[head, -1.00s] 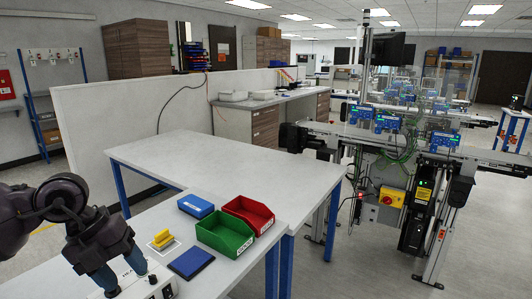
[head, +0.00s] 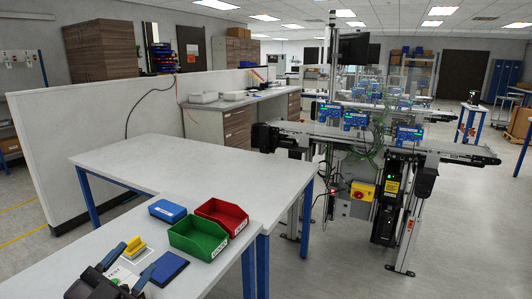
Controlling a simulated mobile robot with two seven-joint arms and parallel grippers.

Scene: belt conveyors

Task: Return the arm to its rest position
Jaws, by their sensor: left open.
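My left gripper (head: 128,267) shows at the bottom left of the head view. Its two blue-grey fingers are spread apart with nothing held between them. Its dark body lies at the lower frame edge, and most of the arm is out of frame. The gripper is in front of a white labelled device (head: 121,269), partly hiding it; I cannot tell whether they touch. My right gripper is not in view.
Near the gripper on the white table are a yellow block (head: 134,246), a blue flat piece (head: 168,269), a blue box (head: 167,210), a green bin (head: 197,238) and a red bin (head: 222,216). The table behind (head: 190,165) is clear. A conveyor (head: 375,140) stands right.

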